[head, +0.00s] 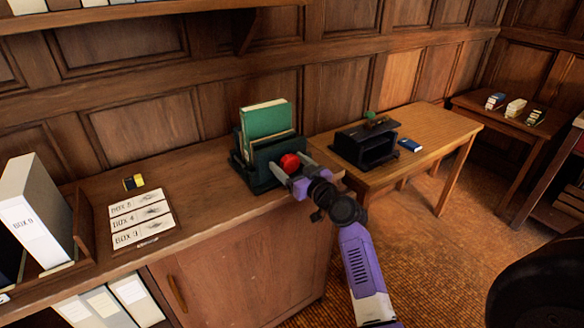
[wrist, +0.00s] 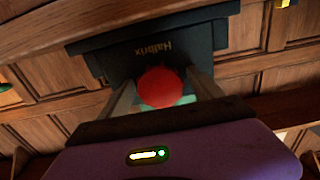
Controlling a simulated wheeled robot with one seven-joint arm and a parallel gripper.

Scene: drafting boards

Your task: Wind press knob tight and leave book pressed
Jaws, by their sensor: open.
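The press (head: 258,152) is a dark green frame on the wooden cabinet top, with a green book (head: 266,127) standing upright in it. A red round knob (head: 290,163) is on the press's front face. In the wrist view the knob (wrist: 161,87) sits between my fingers, in front of the dark plate (wrist: 150,50) marked "Halbrix". My gripper (head: 291,174) is open, with one finger on each side of the knob. I cannot tell whether the fingers touch it. How tightly the press grips the book cannot be seen.
Box label cards (head: 141,219) and a small yellow-and-black item (head: 133,182) lie left on the cabinet top (head: 195,195). A white box file (head: 35,205) stands far left. A side table (head: 440,135) at right holds a black device (head: 366,146) and a blue book (head: 409,145).

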